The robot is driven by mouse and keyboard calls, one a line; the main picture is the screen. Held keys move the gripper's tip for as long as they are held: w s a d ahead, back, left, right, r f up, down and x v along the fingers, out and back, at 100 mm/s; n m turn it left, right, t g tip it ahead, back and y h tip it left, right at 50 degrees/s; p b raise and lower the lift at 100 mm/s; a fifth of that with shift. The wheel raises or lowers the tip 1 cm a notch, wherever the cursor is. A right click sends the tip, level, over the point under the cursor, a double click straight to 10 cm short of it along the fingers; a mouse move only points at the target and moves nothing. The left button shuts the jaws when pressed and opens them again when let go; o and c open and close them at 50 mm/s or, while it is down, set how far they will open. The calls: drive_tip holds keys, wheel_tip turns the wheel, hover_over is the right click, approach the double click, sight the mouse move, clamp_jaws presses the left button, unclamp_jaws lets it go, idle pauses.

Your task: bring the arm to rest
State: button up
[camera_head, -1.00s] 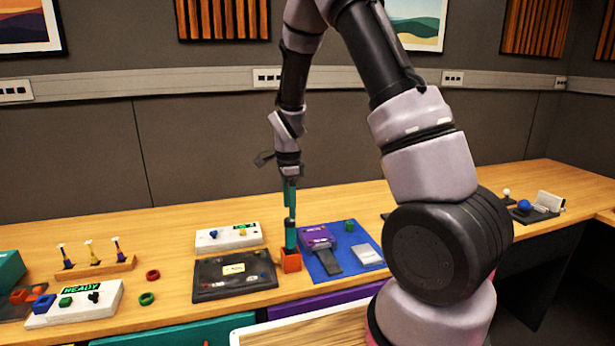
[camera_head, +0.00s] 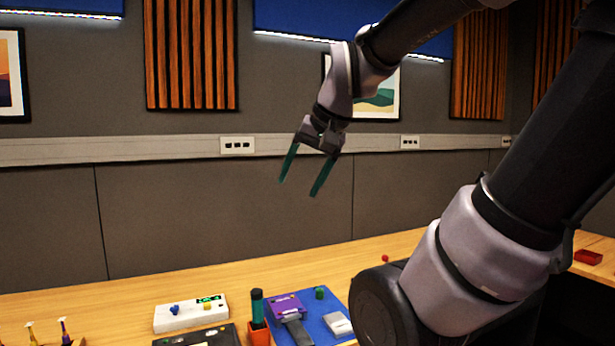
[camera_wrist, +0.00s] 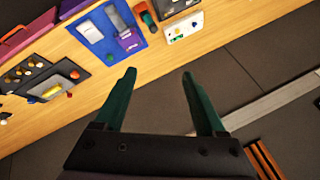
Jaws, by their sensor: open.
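My gripper (camera_head: 300,187) is raised well above the table, in front of the grey wall panels. Its two green fingers are spread apart with nothing between them, and they also show in the wrist view (camera_wrist: 159,75). No contact shows between my gripper and anything.
A wooden table (camera_head: 115,296) runs below. On it are a white panel (camera_head: 185,317) with knobs, a black panel (camera_head: 222,337), and a blue mat (camera_head: 318,307) bearing a purple device (camera_head: 285,304). A red tray (camera_head: 588,257) lies far right. The air around my gripper is clear.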

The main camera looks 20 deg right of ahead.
drive_tip(key=shift+s+d+r+n+t, duration=0.1)
drive_tip(key=shift+s+r+n+t, duration=0.15)
drive_tip(key=shift+s, duration=0.4)
drive_tip(key=shift+s+r+n+t, duration=0.15)
drive_tip(key=shift+s+n, duration=0.2)
drive_tip(key=shift+s, duration=0.3)
idle(1.1)
